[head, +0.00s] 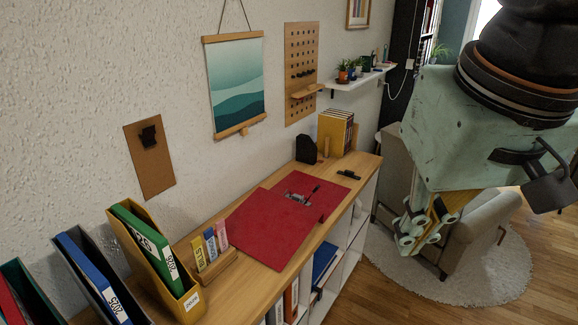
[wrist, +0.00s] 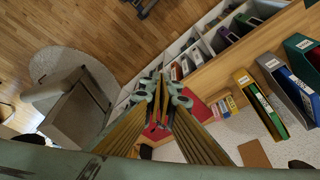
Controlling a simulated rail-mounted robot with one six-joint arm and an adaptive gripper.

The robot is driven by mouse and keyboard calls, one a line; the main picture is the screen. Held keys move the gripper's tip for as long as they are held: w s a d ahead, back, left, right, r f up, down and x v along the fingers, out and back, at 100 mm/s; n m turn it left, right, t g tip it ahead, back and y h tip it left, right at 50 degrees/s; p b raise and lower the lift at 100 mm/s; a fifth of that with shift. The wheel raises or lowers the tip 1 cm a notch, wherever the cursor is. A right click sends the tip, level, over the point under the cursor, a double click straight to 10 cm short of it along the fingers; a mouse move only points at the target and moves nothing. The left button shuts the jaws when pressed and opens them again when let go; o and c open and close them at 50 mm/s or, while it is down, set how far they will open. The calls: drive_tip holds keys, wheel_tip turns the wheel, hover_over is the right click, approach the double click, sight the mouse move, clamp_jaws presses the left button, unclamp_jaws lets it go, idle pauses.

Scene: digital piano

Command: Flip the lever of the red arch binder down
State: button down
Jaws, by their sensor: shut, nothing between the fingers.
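The red arch binder (head: 275,235) lies open on the wooden top of a low shelf unit. Its metal arch mechanism (head: 298,198) is on the far right part, with a thin dark lever (head: 314,190) that seems to stick up at a slant; the exact angle is too small to tell. In the wrist view the red binder (wrist: 198,108) shows partly behind my fingers. My gripper (head: 412,246) is shut and empty, in the air to the right of the shelf unit and apart from the binder. It fills the middle of the wrist view (wrist: 165,82).
Upright files with a green binder (head: 148,246) and a blue binder (head: 92,276) stand at the left end. A small wooden holder (head: 208,264) sits beside the red binder. An armchair (head: 470,225) stands at right.

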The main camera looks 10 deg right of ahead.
drive_tip(key=w+a+r+m+g+h+p, duration=0.1)
drive_tip(key=w+m+p, duration=0.1)
drive_tip(key=w, duration=1.5)
drive_tip(key=w+r+m+g+h+p, duration=0.1)
drive_tip(key=w+r+m+p, duration=0.15)
drive_tip(key=w, duration=1.55)
drive_tip(key=w+a+f+m+h+p, duration=0.1)
drive_tip(key=w+a+f+m+p, duration=0.1)
drive_tip(key=w+f, duration=0.9)
drive_tip(key=w+a+f+m+g+h+p, duration=0.1)
drive_tip(key=w+a+f, duration=0.4)
drive_tip(key=w+f, duration=0.6)
drive_tip(key=shift+w+f+m+g+h+p, duration=0.3)
drive_tip(key=shift+w+m+h+p, duration=0.4)
drive_tip(key=shift+w, duration=2.35)
drive_tip(key=shift+a+n, duration=0.15)
drive_tip(key=shift+n, duration=0.1)
